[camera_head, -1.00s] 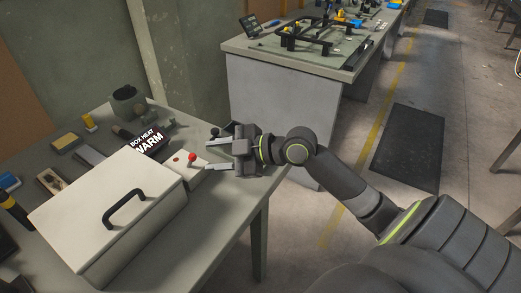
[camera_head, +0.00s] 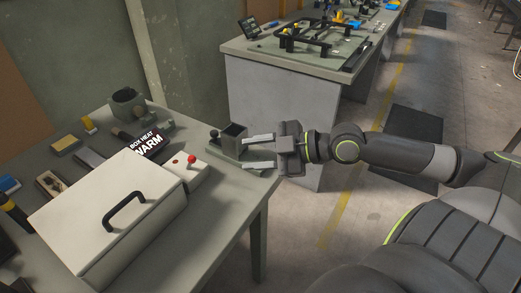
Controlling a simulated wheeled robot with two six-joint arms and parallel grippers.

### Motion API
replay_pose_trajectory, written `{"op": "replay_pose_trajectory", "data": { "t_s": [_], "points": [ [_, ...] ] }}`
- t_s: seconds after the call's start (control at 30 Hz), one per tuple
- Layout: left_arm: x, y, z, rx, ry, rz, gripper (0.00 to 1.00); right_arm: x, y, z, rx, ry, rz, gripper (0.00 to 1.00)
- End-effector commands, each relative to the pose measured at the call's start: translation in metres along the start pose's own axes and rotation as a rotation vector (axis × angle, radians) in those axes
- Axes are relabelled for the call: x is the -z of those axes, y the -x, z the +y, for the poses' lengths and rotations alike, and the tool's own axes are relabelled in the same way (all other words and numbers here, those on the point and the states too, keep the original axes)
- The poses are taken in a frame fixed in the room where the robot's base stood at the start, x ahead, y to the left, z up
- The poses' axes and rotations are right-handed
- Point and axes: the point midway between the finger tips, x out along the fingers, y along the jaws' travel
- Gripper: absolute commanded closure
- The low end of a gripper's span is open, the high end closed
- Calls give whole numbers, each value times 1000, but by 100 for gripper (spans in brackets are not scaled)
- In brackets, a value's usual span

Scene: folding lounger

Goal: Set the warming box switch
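The warming box is a cream box (camera_head: 80,215) with a black handle on its lid, standing on the near table with the lid down. At its right back side is a pale switch panel (camera_head: 187,178) with a red-knobbed lever (camera_head: 191,159) and a small red spot beside it. A black sign (camera_head: 146,143) behind it reads "BOX HEAT WARM". My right gripper (camera_head: 259,151) is open and empty at the table's right edge, fingers pointing left, apart from the lever. My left gripper is out of view.
A dark square holder (camera_head: 232,138) stands just left of my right fingertips, with a small black knob (camera_head: 214,135) beside it. A dark cup (camera_head: 127,103), yellow sponge (camera_head: 66,144) and several tools lie behind the box. A second bench (camera_head: 300,75) stands behind, with floor between.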

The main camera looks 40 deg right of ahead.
Motion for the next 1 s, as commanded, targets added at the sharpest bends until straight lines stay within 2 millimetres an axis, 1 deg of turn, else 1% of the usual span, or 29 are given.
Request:
{"op": "replay_pose_trajectory", "data": {
  "t_s": [0.1,0.3,1.0],
  "points": [
    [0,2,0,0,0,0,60,0,7,0,2,-1,-5,60],
    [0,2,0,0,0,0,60,0,11,1,-2,-2,-5,60],
    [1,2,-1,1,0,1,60,0,12,1,-4,-2,-4,60]
  ]
}}
